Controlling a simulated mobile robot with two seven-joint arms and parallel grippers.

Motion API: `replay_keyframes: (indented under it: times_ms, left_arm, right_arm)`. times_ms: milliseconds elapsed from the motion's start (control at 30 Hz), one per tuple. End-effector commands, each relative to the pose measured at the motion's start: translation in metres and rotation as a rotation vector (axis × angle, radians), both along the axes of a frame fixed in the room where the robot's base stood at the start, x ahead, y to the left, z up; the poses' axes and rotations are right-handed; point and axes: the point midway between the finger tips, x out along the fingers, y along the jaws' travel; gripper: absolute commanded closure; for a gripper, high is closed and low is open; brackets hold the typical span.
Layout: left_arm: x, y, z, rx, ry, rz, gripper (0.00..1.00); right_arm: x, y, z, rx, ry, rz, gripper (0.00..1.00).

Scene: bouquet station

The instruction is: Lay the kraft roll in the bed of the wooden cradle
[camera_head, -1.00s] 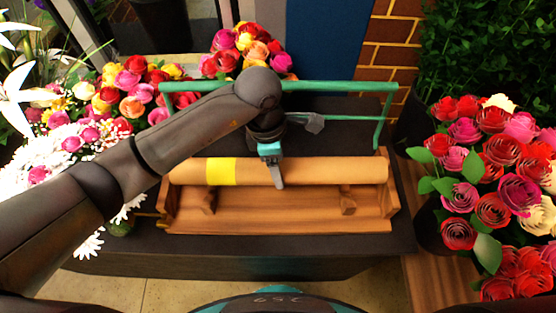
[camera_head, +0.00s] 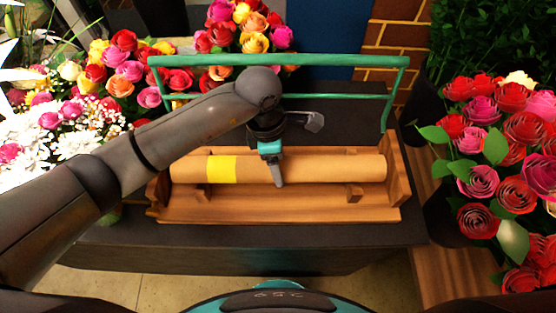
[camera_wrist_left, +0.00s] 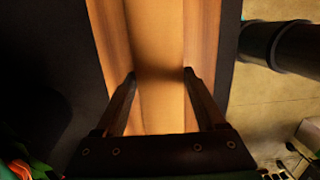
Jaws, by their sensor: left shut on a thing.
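The kraft roll (camera_head: 325,168) is a long brown cylinder with a yellow band (camera_head: 221,169) near its left end. My left gripper (camera_head: 279,178) is shut around its middle from above. The roll lies level, lengthwise over the wooden cradle (camera_head: 280,213), between its two end boards. I cannot tell whether it touches the bed. In the left wrist view the fingers (camera_wrist_left: 160,76) straddle the roll (camera_wrist_left: 160,40), with cradle wood (camera_wrist_left: 205,40) beside it. My right gripper is not in view.
The cradle stands on a dark table (camera_head: 250,260). A green rail frame (camera_head: 330,60) rises behind it. Flower bunches crowd the back left (camera_head: 125,75), and paper roses (camera_head: 500,150) stand at the right. The front strip of the table is clear.

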Motion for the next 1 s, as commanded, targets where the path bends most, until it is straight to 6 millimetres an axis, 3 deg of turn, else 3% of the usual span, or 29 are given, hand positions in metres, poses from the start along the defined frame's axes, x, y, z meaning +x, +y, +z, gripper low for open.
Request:
replay_keyframes:
  times_ms: [67,100,300,667,767,1000]
  left_arm:
    - [0.001,-0.001,0.002,-0.003,-0.003,0.0,1.0]
    - [0.001,-0.001,0.002,-0.003,-0.003,0.0,0.23]
    - [0.001,-0.001,0.001,-0.002,-0.002,-0.001,0.01]
    - [0.001,0.001,0.006,0.0,-0.001,-0.001,0.0]
    - [0.002,0.003,0.02,0.0,-0.004,0.0,0.0]
    - [0.005,0.01,0.076,-0.001,-0.008,-0.002,0.0]
  right_arm:
    - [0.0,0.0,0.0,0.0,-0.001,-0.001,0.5]
    - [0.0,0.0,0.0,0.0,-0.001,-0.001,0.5]
    - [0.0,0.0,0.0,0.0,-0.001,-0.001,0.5]
    - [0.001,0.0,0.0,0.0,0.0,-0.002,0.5]
    - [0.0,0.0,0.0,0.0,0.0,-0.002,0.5]
    - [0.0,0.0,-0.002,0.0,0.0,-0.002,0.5]
